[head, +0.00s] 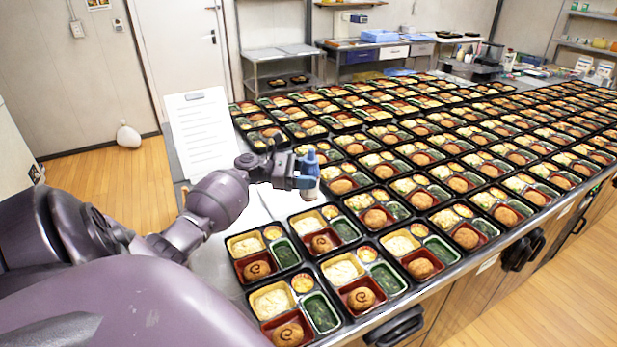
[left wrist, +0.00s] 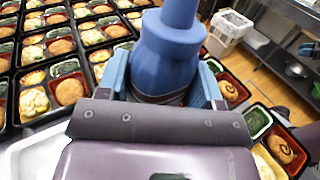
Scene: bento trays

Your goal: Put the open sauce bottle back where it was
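The sauce bottle (head: 311,157) is blue with a narrow tip. My left gripper (head: 306,180) is shut around it above the near left part of the counter. In the left wrist view the bottle (left wrist: 168,55) stands between the two blue fingers of the gripper (left wrist: 160,88), its tip pointing to the top of the picture. Its lower part is hidden by the gripper. I cannot tell whether its base touches anything.
Bento trays (head: 330,262) in rows cover most of the counter. Several patties at the near end carry a dark sauce swirl. A white sheet on a stand (head: 204,135) is at the counter's left edge. A narrow bare light strip (head: 268,203) lies left of the trays.

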